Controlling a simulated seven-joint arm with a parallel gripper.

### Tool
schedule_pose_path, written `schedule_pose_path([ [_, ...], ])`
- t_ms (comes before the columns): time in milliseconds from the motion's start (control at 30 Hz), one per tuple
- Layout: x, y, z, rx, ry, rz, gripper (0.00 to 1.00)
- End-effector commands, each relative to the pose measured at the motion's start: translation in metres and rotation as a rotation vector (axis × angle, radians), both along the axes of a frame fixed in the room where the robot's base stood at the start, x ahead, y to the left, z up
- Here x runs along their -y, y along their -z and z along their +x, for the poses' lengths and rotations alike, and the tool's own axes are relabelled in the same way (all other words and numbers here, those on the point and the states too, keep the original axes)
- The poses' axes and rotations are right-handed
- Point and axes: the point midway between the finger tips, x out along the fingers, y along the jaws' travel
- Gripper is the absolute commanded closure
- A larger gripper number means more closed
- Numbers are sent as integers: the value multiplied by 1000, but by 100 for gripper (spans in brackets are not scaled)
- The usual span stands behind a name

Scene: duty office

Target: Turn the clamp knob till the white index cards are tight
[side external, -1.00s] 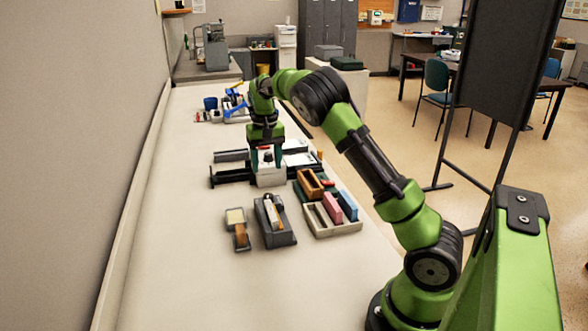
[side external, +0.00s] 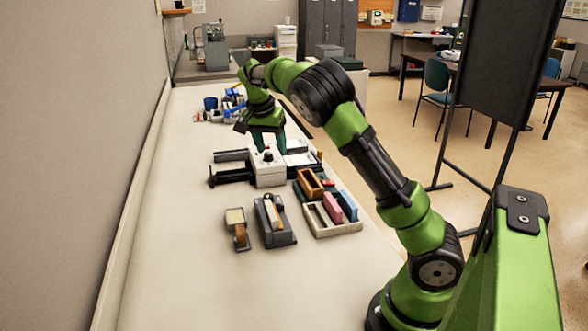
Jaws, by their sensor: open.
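A white clamp block (side external: 269,174) stands on the bench with a dark round knob (side external: 267,156) on its top. Black rails or bars run out from the block to the left. Flat white pieces, possibly the index cards (side external: 300,159), lie just right of the block; how tight they sit cannot be told from here. Whether a finger touches the block is too small to tell.
In front of the clamp are a cream tray (side external: 335,232) with coloured blocks, a grey tape dispenser (side external: 275,236) and a wooden-handled stamp or brush (side external: 237,232). A blue-and-white device (side external: 228,105) stands farther back. The bench's left side is clear; a wall borders it.

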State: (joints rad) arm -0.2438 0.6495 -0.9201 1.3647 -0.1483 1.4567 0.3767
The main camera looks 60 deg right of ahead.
Motion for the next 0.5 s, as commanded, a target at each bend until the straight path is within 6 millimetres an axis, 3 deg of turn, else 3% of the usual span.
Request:
schedule_pose_path([
  [233, -34, -2, 0, 55, 87, -98, 43],
  [433, -73, -6, 7, 66, 16, -120, 43],
  [500, -70, 7, 7, 60, 14, -120, 43],
])
